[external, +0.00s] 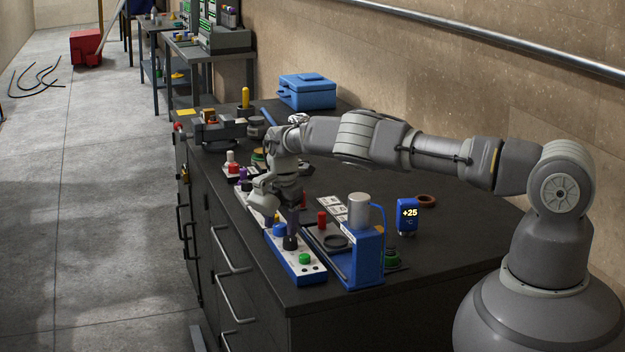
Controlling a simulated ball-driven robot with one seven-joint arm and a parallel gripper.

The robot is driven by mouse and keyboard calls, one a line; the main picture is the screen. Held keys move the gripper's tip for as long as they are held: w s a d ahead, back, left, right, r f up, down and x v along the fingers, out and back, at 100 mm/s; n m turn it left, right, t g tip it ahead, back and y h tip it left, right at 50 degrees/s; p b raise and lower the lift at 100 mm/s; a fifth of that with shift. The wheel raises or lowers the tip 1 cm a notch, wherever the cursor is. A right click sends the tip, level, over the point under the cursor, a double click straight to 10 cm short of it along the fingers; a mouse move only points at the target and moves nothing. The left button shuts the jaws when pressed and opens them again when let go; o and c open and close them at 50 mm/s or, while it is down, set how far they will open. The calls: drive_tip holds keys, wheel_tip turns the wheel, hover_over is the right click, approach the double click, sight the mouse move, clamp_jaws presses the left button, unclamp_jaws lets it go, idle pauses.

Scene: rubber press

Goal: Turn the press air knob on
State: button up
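A control box (284,262) with a blue body and light top panel sits at the front left edge of the dark bench. On it are a blue knob-like part (279,230), a dark part (290,242) and a green button (304,258). No label is readable, so I cannot tell which is the press air knob. My gripper (286,222) points down over the far part of this box, close to the blue and dark parts. Its fingers partly hide the panel. I cannot tell whether they touch or grip anything, or how far they are apart.
A blue device with a grey cylinder (359,209) stands right of the box, beside a red-topped part (321,220). A blue toolbox (307,91) is at the back. The right bench top is mostly clear.

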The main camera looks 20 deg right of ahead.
sight(282, 224)
drive_tip(key=r, duration=0.4)
drive_tip(key=r+p, duration=0.1)
drive_tip(key=r, duration=0.2)
drive_tip(key=shift+s+d+r, duration=0.1)
drive_tip(key=shift+s+r, duration=0.1)
drive_tip(key=shift+r, duration=0.2)
